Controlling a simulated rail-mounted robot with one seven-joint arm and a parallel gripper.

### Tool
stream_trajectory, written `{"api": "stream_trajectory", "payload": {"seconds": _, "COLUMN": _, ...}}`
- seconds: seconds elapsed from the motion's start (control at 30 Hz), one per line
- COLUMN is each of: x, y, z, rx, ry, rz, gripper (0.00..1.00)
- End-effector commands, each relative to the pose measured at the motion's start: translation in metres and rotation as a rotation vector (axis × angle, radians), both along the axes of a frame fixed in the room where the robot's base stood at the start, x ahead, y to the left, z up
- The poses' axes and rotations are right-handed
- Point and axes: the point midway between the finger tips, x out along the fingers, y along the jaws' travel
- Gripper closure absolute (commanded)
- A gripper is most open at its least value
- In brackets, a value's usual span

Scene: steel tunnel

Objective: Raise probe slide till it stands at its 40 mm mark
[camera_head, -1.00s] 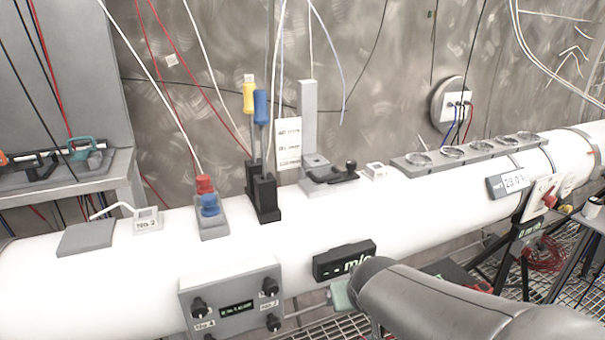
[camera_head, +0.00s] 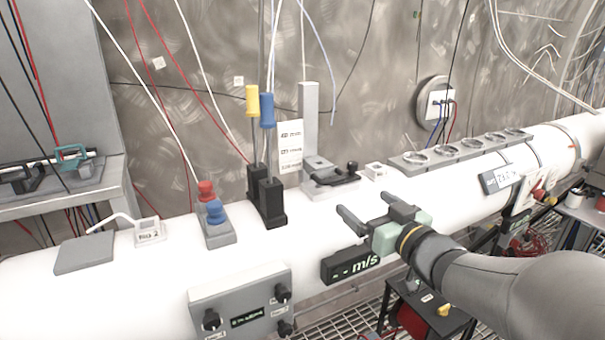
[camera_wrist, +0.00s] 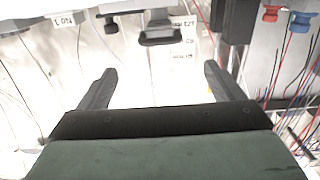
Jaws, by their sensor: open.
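A grey upright post (camera_head: 310,120) stands on the white pipe, with a grey block and a black handle (camera_head: 345,174) at its foot; this looks like the probe slide. The block and black handle also show upside down at the top of the wrist view (camera_wrist: 160,28).
Black holders (camera_head: 268,200) with yellow and blue handled rods stand left of the post. Red and blue knobs (camera_head: 212,208) are further left. An m/s display (camera_head: 350,265) and a grey knob box (camera_head: 240,305) are on the pipe's front. Round dishes (camera_head: 460,148) lie right.

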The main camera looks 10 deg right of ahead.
Motion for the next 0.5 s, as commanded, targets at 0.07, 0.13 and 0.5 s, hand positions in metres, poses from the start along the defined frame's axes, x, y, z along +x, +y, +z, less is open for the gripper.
{"api": "stream_trajectory", "payload": {"seconds": 0.07, "x": 0.018, "y": 0.007, "z": 0.0, "rx": 0.0, "ry": 0.003, "rz": 0.002, "gripper": 0.12}}
{"api": "stream_trajectory", "payload": {"seconds": 0.13, "x": 0.032, "y": 0.013, "z": 0.0, "rx": 0.0, "ry": 0.003, "rz": 0.003, "gripper": 0.12}}
{"api": "stream_trajectory", "payload": {"seconds": 0.5, "x": 0.099, "y": 0.037, "z": 0.0, "rx": -0.001, "ry": 0.002, "rz": 0.001, "gripper": 0.12}}
